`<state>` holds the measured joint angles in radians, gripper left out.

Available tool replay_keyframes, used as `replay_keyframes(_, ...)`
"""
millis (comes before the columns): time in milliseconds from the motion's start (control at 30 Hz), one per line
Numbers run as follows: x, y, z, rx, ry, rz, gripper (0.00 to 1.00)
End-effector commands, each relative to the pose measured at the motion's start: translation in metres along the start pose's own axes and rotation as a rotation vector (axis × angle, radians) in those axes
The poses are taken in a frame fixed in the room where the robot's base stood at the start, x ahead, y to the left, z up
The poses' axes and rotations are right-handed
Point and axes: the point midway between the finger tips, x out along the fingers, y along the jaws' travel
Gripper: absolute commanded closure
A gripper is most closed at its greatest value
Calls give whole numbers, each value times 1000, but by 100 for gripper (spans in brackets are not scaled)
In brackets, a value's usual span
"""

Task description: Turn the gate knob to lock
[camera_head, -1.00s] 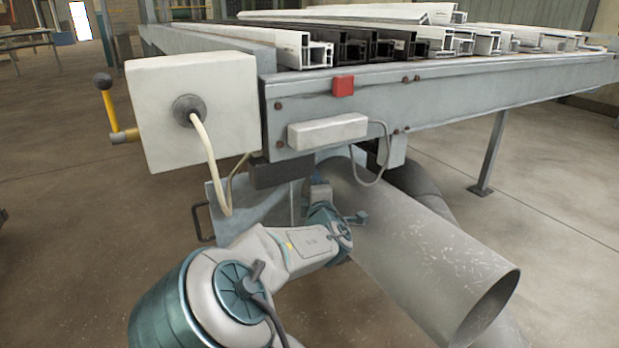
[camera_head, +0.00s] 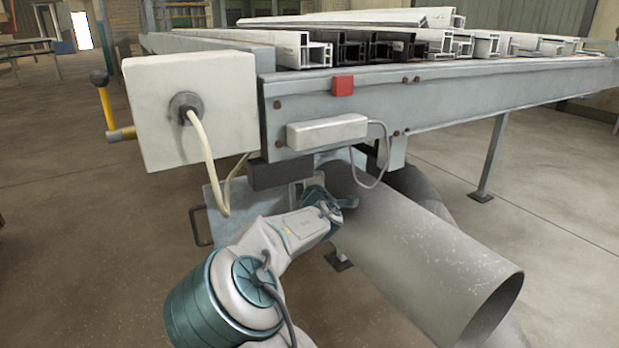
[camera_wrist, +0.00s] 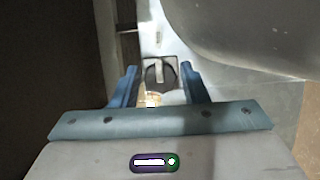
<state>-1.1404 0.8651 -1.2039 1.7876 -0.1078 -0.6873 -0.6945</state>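The gate knob (camera_wrist: 161,74) shows in the wrist view as a dark round disc with a pale upright bar across it, on a light grey plate. My gripper (camera_wrist: 160,86) is open in the wrist view, with one blue finger on each side and the knob seen between and beyond their tips. I cannot tell whether the fingers touch it. A small lit yellowish patch (camera_wrist: 150,99) lies just below the knob. In the head view the knob is hidden, and my wrist (camera_head: 322,203) reaches under the bench end beside the large pipe.
A large grey pipe (camera_head: 430,250) runs close on the right of my wrist. Above are a dark block (camera_head: 280,173), the bench frame (camera_head: 450,92) and a white box (camera_head: 190,110) with a hanging cable (camera_head: 209,165). A handle (camera_head: 198,227) sits left. Floor is open at far left.

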Motion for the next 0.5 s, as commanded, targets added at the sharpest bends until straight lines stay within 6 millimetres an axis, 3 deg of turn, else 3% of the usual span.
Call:
replay_keyframes(33, 0, 0, 0, 0, 0, 0, 74)
replay_keyframes(100, 0, 0, 0, 0, 0, 0, 90)
replay_keyframes(500, 0, 3, 1, 53, -1, -21, 90)
